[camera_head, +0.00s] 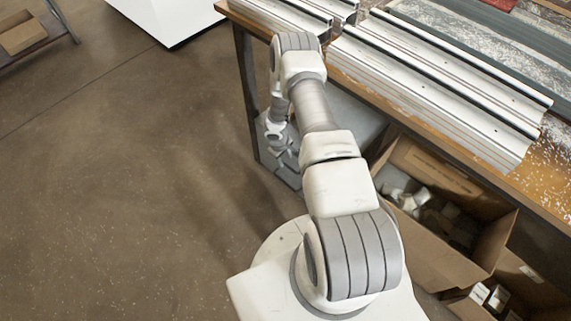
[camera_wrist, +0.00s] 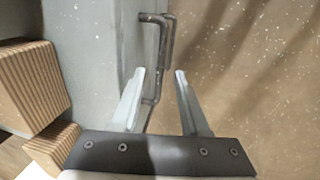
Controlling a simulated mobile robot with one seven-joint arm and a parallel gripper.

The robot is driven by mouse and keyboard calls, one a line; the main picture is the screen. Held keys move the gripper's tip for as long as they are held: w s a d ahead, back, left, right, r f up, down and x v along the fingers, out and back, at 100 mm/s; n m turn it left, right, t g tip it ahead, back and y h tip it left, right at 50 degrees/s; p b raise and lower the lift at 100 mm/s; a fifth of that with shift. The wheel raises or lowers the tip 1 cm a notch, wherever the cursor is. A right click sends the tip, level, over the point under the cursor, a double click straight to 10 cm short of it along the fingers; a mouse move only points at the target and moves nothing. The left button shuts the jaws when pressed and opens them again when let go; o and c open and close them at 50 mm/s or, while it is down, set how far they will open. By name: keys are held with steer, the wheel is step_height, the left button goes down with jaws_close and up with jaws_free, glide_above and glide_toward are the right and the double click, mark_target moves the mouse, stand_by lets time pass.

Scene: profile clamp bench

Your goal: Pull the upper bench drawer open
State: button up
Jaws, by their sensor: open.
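In the wrist view a grey drawer front (camera_wrist: 95,60) runs along the left, with a dark metal bar handle (camera_wrist: 148,58) standing out from it. A second dark bar shows close beside the first; I cannot tell whether it belongs to a lower handle. My gripper (camera_wrist: 160,73) is open, one finger on each side of the handle's near part as seen from the wrist. I cannot tell whether either finger touches it. In the head view the grey drawer unit (camera_head: 350,118) stands under the bench, mostly hidden by my arm, with my gripper (camera_head: 284,160) at its left side.
The wooden bench (camera_head: 545,180) carries long metal profiles (camera_head: 440,80). Cardboard boxes (camera_head: 440,235) with offcuts stand below it, right of the drawer unit. Ribbed brown blocks (camera_wrist: 30,85) show at left in the wrist view. The floor (camera_head: 130,180) to the left is clear.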

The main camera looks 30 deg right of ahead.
mark_target(286, 164)
steer(key=shift+w+d+f+b, duration=0.1)
steer(key=shift+d+f+b, duration=0.1)
steer(key=shift+f, duration=0.7)
steer(key=shift+w+d+f+b, duration=0.1)
steer(key=shift+f+b, duration=0.1)
steer(key=shift+f, duration=0.65)
jaws_close()
